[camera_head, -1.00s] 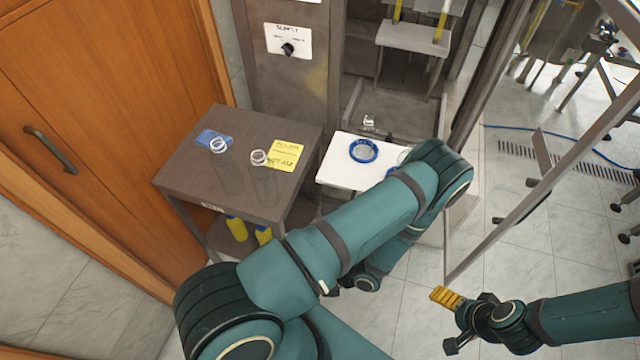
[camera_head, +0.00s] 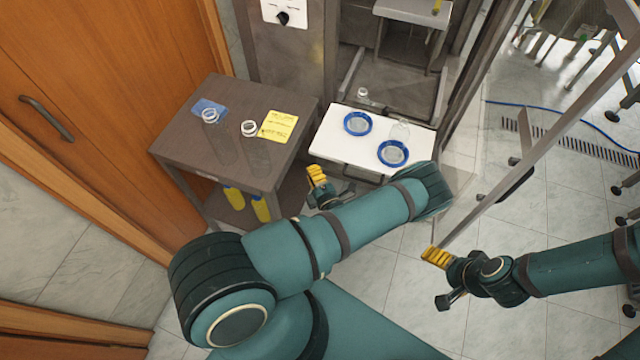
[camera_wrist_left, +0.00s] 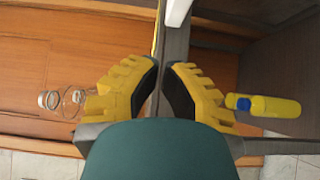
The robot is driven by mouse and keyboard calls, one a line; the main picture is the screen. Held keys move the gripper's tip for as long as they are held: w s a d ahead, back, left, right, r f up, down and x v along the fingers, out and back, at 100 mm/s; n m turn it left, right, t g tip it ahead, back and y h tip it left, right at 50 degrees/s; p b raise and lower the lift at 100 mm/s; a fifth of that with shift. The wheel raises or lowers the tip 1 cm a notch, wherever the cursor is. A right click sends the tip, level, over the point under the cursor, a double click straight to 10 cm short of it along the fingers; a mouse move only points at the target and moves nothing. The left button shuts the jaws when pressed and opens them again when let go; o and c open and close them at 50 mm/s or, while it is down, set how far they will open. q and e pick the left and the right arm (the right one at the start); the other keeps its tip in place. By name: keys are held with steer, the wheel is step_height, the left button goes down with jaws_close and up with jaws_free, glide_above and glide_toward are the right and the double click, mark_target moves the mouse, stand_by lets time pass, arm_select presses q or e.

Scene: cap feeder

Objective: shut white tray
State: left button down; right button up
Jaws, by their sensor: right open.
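The white tray (camera_head: 332,150) sticks out from the feeder, right of the brown table. My left gripper (camera_head: 316,174) is just below the tray's front left corner, apart from the dishes. In the left wrist view its yellow fingers (camera_wrist_left: 164,66) are close together with a narrow gap and nothing clear between them. A white edge (camera_wrist_left: 177,10) shows beyond them, probably the tray. My right gripper (camera_head: 436,258) is open and empty over the floor at the lower right.
The brown table (camera_head: 180,150) holds two clear bottles (camera_head: 250,145), a blue card and a yellow note (camera_head: 279,126). Yellow bottles (camera_head: 260,208) stand on its lower shelf. A slanted metal frame bar (camera_head: 540,150) passes right of the tray. Floor in front is clear.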

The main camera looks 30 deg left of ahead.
arm_select(q)
steer(key=shift+w+a, duration=0.4)
steer(key=shift+w, duration=0.4)
steer(key=shift+w+a, duration=0.4)
steer(key=shift+w, duration=0.4)
steer(key=shift+w+a, duration=0.4)
steer(key=shift+w, duration=0.4)
